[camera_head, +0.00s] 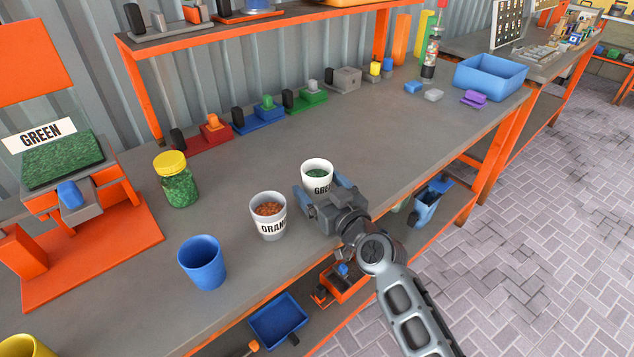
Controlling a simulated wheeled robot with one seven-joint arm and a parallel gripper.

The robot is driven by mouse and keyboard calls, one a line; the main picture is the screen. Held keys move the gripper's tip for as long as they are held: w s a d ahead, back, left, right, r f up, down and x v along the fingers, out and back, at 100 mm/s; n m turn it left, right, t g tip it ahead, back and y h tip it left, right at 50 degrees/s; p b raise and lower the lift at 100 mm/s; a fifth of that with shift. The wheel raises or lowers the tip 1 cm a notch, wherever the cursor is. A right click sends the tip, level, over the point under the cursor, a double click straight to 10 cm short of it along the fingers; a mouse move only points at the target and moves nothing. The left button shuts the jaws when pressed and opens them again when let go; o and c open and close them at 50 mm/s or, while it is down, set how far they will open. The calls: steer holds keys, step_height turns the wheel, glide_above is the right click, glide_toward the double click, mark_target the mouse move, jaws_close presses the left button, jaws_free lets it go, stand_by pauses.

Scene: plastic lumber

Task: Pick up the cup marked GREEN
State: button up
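The cup marked GREEN (317,173) is white, with green bits inside. It stands upright on the grey workbench, and its label is partly hidden by my gripper. My gripper (321,190) is open at the cup's near side. One blue-grey finger shows to the left of the cup and the other to its right. Whether the fingers touch the cup cannot be told.
A white cup marked ORANGE (268,217) stands close to the left of my gripper. A blue cup (202,263) and a yellow-lidded jar (177,180) stand further left. A blue bin (490,78) is at the back right. The bench (400,130) is clear right of the GREEN cup.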

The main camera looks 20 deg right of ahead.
steer(key=c, duration=1)
steer(key=shift+c, duration=0.3)
